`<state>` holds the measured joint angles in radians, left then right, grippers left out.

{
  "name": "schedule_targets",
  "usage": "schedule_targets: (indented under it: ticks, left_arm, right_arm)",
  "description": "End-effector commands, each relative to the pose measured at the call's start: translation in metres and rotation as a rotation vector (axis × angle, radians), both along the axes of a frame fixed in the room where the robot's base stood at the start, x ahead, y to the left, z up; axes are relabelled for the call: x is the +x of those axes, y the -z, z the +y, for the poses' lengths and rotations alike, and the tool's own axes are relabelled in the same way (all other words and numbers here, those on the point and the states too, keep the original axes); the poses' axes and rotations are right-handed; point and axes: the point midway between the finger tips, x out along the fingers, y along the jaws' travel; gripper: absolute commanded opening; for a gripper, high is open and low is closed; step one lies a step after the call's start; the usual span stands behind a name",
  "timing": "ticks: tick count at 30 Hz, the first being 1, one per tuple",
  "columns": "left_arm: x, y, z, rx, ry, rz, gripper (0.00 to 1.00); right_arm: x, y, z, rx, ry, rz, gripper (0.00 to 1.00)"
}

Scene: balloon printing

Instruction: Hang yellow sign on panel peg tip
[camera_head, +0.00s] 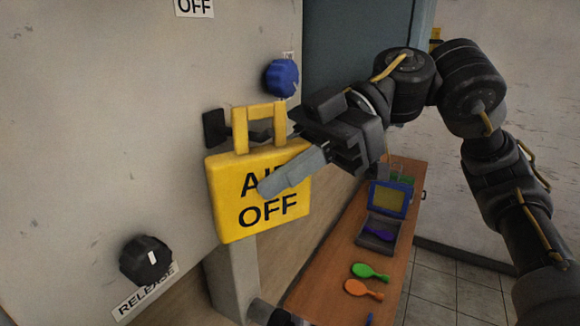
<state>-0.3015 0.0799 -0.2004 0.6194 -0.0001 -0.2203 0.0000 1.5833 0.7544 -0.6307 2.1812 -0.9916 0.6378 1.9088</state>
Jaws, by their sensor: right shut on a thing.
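The yellow sign (228,205), lettered "AIR OFF" in black, hangs upright in front of the grey panel (110,110), with a squared yellow loop on top. My right gripper (265,187) is shut on the sign from the right. One grey finger lies across its front and covers part of "AIR"; the other finger is hidden behind it. A dark peg (214,128) with a square base stands on the panel just left of the loop. Its bar runs toward the loop, but I cannot tell whether the tip is inside it. My left gripper is out of view.
A blue knob (281,77) is on the panel above the loop. A black "RELEASE" knob (146,261) is lower left.

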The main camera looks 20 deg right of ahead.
Motion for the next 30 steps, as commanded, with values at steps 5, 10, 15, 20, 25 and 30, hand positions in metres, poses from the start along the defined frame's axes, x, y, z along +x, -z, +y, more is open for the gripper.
schedule_targets:
  ticks: [5, 10, 15, 20, 25, 30]
  left_arm:
    - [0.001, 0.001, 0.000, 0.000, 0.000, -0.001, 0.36]
    - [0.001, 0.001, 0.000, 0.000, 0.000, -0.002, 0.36]
    - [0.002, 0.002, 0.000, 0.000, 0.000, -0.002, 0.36]
    - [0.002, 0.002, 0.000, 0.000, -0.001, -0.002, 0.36]
    - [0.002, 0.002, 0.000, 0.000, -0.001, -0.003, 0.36]
    - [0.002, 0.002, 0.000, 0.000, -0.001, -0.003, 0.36]
  right_arm:
    - [0.006, 0.005, 0.005, 0.001, 0.000, 0.001, 0.00]
    - [0.009, 0.009, 0.008, 0.001, -0.001, 0.001, 0.00]
    - [0.010, 0.011, 0.009, 0.001, 0.000, 0.000, 0.00]
    - [0.010, 0.011, 0.009, 0.001, 0.000, 0.000, 0.00]
    - [0.010, 0.011, 0.009, 0.001, 0.000, 0.000, 0.00]
    - [0.010, 0.011, 0.009, 0.001, 0.000, 0.000, 0.00]
